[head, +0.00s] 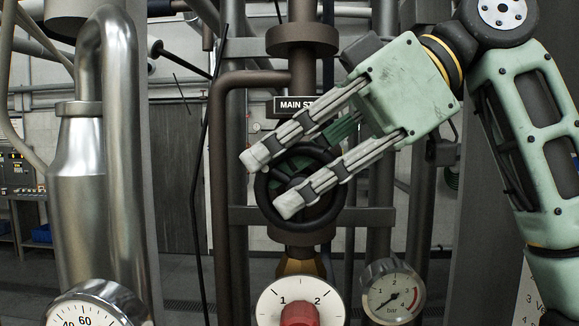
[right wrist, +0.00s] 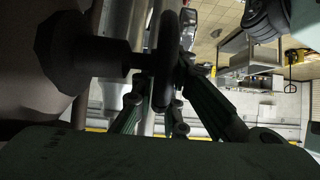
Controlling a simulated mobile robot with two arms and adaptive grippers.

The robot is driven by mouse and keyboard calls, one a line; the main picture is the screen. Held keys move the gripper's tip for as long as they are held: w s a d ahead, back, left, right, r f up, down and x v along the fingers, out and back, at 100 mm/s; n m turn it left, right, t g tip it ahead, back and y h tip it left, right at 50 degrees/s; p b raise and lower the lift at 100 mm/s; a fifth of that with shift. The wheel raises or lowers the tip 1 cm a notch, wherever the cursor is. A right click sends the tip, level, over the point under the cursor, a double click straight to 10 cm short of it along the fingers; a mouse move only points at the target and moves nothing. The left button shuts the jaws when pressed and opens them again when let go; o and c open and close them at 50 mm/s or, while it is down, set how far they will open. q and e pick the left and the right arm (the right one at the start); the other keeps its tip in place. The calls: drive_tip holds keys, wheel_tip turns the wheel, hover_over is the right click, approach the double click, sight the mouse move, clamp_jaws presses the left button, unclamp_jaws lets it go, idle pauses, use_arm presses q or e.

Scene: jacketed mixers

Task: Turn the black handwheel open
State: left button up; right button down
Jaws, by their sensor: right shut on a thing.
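The black handwheel (head: 335,212) sits on a brown vertical pipe in the middle of the head view, below a plate lettered "MAIN ST", the rest of it covered. My right gripper (head: 273,182) reaches in from the upper right, its two pale-tipped fingers lying across the wheel. In the right wrist view the handwheel (right wrist: 167,60) shows edge-on, with its dark stem to the left and the fingers of my right gripper (right wrist: 160,88) on either side of the rim. The right gripper is shut on the wheel. My left gripper is in neither view.
Below the wheel are a white dial with a red knob (head: 299,315) and a bar gauge (head: 392,292). A shiny steel pipe (head: 122,150) and another gauge (head: 97,308) stand at the left. A brown pipe (head: 219,180) runs close to the wheel's left.

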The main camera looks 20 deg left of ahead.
drive_tip(key=c, duration=2)
unclamp_jaws()
drive_tip(key=shift+c, duration=0.2)
drive_tip(key=shift+r, duration=0.1)
drive_tip(key=v, duration=1.2)
drive_tip(key=shift+a, duration=0.1)
